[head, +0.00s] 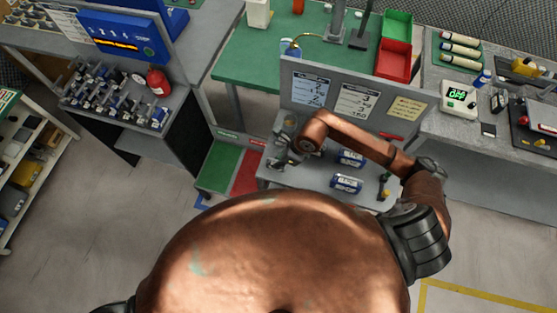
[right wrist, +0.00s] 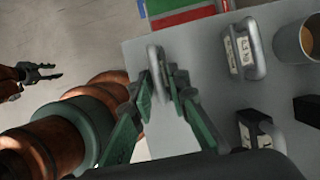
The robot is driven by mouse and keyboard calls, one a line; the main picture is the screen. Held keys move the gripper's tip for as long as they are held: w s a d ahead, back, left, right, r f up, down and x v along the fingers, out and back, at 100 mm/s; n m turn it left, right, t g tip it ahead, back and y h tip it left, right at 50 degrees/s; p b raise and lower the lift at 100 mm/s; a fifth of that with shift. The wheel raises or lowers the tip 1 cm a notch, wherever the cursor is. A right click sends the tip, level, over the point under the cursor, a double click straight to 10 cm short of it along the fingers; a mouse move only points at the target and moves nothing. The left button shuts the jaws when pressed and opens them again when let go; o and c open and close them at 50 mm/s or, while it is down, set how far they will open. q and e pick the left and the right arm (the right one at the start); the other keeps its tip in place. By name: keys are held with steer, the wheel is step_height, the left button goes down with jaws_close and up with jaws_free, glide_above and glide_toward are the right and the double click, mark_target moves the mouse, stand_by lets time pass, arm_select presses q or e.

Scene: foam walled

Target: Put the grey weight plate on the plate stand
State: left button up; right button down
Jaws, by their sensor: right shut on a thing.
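My right gripper (head: 279,160) is over the grey table at the centre of the head view. In the right wrist view its green-padded fingers (right wrist: 160,88) are closed on the grey weight plate (right wrist: 156,58), a narrow rounded grey piece seen nearly edge-on. The plate is above the pale tabletop; whether it touches anything is unclear. In the head view the gripper and arm largely hide it. My left gripper (right wrist: 42,73) shows at the left of the right wrist view, fingers apart and empty, over the floor. I cannot clearly make out the plate stand.
On the grey table (head: 300,176) are two blue-and-white labelled items (head: 350,158) and a small dark-and-yellow object (head: 384,187). A back panel (head: 330,95) with notices stands behind.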

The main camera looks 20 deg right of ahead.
steer(key=shift+a, duration=0.1)
steer(key=c, duration=1.8)
jaws_free()
steer(key=shift+c, duration=0.2)
steer(key=b+v, duration=0.1)
steer(key=v, duration=1.1)
